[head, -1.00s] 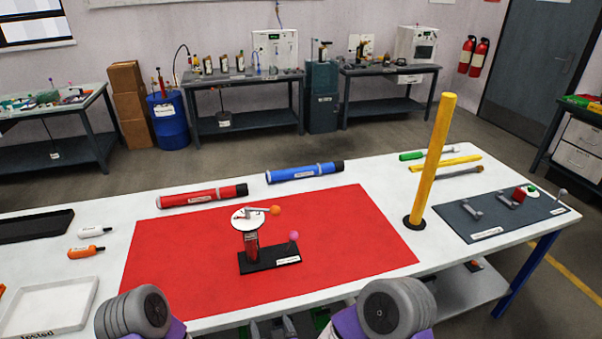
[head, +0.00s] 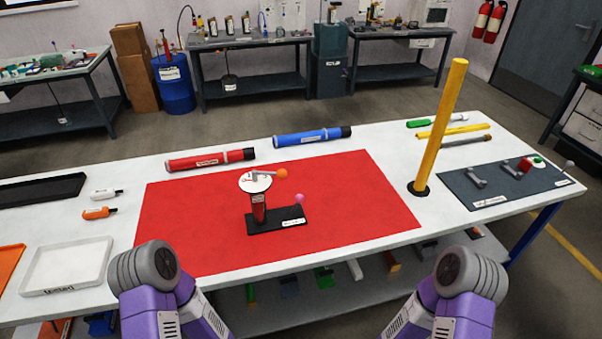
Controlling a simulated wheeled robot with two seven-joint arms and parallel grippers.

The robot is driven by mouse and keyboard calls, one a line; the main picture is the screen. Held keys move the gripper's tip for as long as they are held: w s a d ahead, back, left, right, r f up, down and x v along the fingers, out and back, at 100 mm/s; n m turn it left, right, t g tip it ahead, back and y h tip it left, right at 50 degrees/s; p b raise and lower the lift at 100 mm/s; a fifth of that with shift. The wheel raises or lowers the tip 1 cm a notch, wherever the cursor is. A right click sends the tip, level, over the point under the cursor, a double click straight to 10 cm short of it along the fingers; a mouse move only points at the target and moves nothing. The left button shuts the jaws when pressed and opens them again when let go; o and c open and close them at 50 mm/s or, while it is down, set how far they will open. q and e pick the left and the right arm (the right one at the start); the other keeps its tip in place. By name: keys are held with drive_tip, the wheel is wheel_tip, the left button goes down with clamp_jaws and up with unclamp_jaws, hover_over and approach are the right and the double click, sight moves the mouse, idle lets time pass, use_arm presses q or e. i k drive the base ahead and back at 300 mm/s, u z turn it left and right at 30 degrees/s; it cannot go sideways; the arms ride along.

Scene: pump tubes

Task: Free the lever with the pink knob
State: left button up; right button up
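The pink knob (head: 299,198) tops a short lever at the right end of a black base plate (head: 283,224) on the red mat (head: 194,244). On the same base stands a red pump body (head: 258,207) with a white round disc (head: 254,181) on top. An arm with an orange knob (head: 281,173) lies across the disc and points right. I cannot tell what holds the pink-knob lever. My two purple arms with grey joints show at the bottom, left and right, in front of the table. Neither gripper shows.
A yellow post (head: 439,130) stands upright right of the mat. A red tube (head: 211,160) and a blue tube (head: 312,136) lie behind the mat. The mat around the pump is clear.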

sight(300, 198)
drive_tip(key=k, duration=0.65)
drive_tip(key=z, duration=0.7)
drive_tip(key=i, duration=1.05)
drive_tip(key=u, duration=0.2)
